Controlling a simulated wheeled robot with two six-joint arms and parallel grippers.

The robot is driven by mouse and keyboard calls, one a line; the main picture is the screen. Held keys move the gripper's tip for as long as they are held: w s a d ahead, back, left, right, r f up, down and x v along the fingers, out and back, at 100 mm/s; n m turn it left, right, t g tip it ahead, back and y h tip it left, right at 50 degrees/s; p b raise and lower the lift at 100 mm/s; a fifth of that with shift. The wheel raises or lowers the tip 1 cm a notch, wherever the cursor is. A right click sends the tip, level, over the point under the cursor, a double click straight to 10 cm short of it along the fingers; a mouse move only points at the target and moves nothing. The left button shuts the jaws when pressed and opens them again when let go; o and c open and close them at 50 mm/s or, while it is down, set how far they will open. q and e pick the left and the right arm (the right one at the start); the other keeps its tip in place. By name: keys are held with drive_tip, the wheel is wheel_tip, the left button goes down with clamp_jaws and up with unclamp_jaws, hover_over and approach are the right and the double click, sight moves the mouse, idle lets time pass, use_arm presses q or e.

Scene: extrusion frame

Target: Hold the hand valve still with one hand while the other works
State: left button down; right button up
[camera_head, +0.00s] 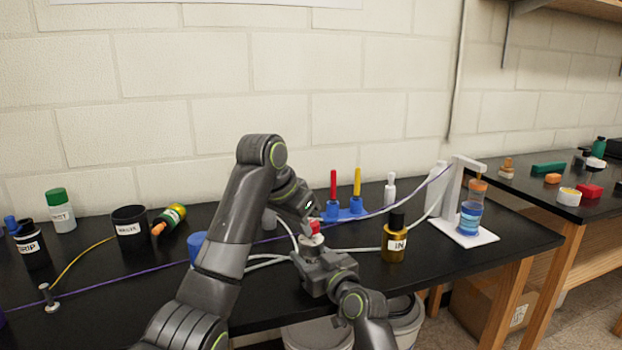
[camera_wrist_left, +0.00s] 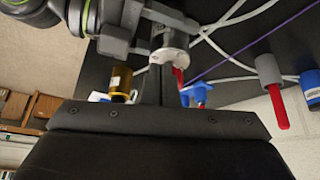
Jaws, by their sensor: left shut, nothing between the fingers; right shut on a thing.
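The hand valve, a grey metal body with a red handle (camera_head: 314,227), stands near the middle of the bench in the head view. In the left wrist view its round metal body (camera_wrist_left: 170,54) and red handle show close by. My right gripper (camera_head: 312,252) is shut on the valve from the front. It also shows in the left wrist view (camera_wrist_left: 138,40). My left gripper (camera_head: 309,212) is just above the valve, its fingers (camera_wrist_left: 157,82) shut and empty. Whether they touch the valve I cannot tell. The lower part of the valve is hidden by my right gripper.
White tubes (camera_head: 268,262) and a purple cord (camera_head: 130,273) run across the bench. An amber "IN" bottle (camera_head: 394,243) stands right of the valve. A white stand (camera_head: 476,233) is farther right.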

use_arm(q)
drive_tip(key=shift+w, duration=0.2)
idle(0.4)
drive_tip(key=shift+w+a, duration=0.25)
drive_tip(key=shift+a, duration=0.15)
drive_tip(key=shift+w+a, duration=0.4)
drive_tip(key=shift+w, duration=0.15)
idle(0.6)
drive_tip(key=shift+a, duration=0.15)
wheel_tip(320, 180, up, 6)
drive_tip(key=shift+s+a, duration=0.2)
idle(0.5)
